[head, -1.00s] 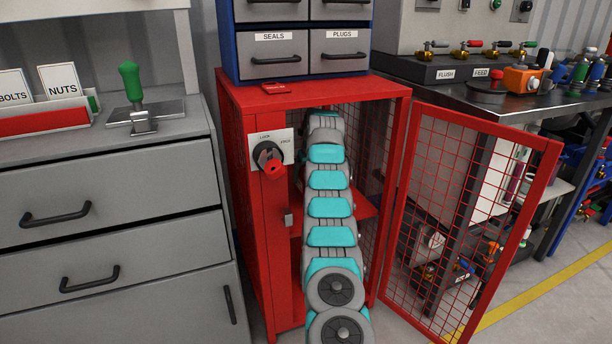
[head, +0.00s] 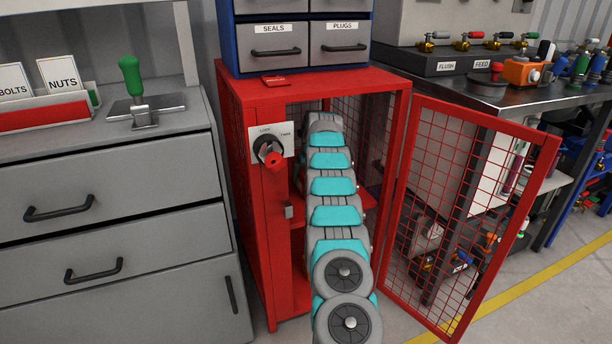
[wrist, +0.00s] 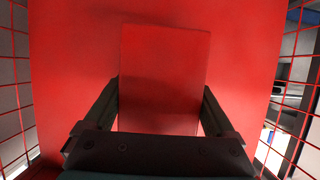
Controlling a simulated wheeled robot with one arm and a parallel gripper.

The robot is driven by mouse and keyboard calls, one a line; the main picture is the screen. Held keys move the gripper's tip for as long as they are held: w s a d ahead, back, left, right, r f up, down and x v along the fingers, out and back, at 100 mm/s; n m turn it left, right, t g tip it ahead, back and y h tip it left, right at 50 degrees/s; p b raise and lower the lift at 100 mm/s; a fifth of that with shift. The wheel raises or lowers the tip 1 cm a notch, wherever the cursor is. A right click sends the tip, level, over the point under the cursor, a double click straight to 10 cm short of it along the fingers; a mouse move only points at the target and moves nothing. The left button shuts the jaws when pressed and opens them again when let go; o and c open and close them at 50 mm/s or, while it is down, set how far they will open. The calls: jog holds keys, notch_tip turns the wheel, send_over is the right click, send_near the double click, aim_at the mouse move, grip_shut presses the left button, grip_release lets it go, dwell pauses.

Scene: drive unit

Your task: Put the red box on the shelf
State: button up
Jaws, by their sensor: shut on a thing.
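The red box (wrist: 165,70) fills the middle of the wrist view, between the two dark fingers of my gripper (wrist: 160,97), which is shut on it. A broad red surface (wrist: 70,55) lies behind the box, probably the shelf; I cannot tell whether the box touches it. In the head view my arm reaches into the open red cabinet, and it hides the gripper and box. Part of the red shelf (head: 298,226) shows beside my arm, about halfway up the cabinet.
The mesh door (head: 470,200) stands open to the right. The cabinet's left post carries a lock knob (head: 269,152). Mesh walls (wrist: 15,85) flank the gripper on both sides. Blue-framed drawers (head: 303,45) and a small red item (head: 288,80) sit on the cabinet top.

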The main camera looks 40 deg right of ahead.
jog(key=shift+f, duration=0.1)
jog(key=o, duration=1.6)
jog(key=shift+c, duration=0.2)
jog(key=shift+v, duration=0.85)
jog(key=shift+s+f+b, duration=0.1)
jog(key=shift+s+b, duration=0.3)
jog(key=shift+s, duration=0.1)
jog(key=shift+s+a, duration=0.35)
jog(key=shift+s, duration=0.45)
jog(key=shift+s+a+b, duration=0.1)
jog(key=shift+s+b, duration=0.25)
jog(key=shift+s, duration=0.35)
jog(key=shift+s+a+b, duration=0.15)
jog(key=shift+s+a, duration=0.15)
jog(key=shift+s, duration=0.95)
jog(key=shift+s+a+b, duration=0.2)
jog(key=shift+s+a, duration=0.1)
jog(key=shift+s, duration=1)
jog(key=shift+s+a+b, duration=0.15)
jog(key=shift+s+a, duration=0.2)
jog(key=shift+s, duration=0.9)
